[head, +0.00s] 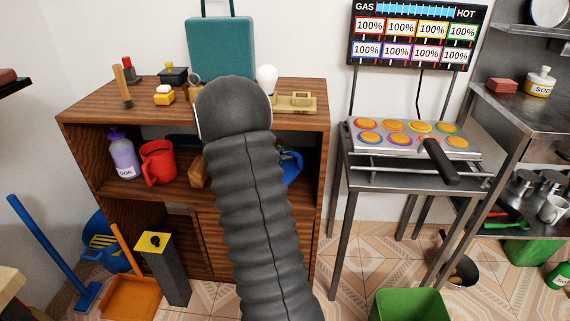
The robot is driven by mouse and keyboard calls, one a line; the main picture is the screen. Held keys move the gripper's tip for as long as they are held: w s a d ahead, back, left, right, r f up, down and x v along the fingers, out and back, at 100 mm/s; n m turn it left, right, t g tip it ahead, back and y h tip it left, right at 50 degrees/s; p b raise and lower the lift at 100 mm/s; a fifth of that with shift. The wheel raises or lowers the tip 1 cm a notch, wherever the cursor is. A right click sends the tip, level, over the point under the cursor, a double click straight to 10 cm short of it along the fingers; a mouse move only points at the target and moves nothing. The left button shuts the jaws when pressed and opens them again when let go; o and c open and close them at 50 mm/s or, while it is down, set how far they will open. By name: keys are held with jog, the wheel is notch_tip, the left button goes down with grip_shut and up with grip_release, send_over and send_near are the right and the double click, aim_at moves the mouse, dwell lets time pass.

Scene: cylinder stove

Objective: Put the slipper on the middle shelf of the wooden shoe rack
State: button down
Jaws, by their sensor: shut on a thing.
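A brown wooden shelf unit (85,160) stands against the wall at the left; it is the only wooden rack I can make out. Its middle shelf holds a purple bottle (124,166), a red mug (158,163) and a blue item (291,166) at the right. A dark flat shape (183,141) lies at the back of that shelf, too dim to name. My dark ribbed arm rises across the unit and covers its middle. My gripper and anything in it are hidden behind the arm. I cannot make out a slipper.
The unit's top bears a teal case (221,48), a light bulb (267,78) and small items. A metal table with a griddle (410,138) stands right of it. A grey pedestal (163,270), an orange dustpan (128,296) and a green bin (409,305) occupy the floor.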

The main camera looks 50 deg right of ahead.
aim_at(285, 165)
notch_tip(285, 165, down, 3)
jog(key=shift+f, duration=0.15)
jog(key=shift+w+d+f, duration=0.1)
jog(key=shift+d+f, duration=0.05)
jog(key=shift+f, duration=0.1)
jog(key=c, duration=1.1)
grip_release()
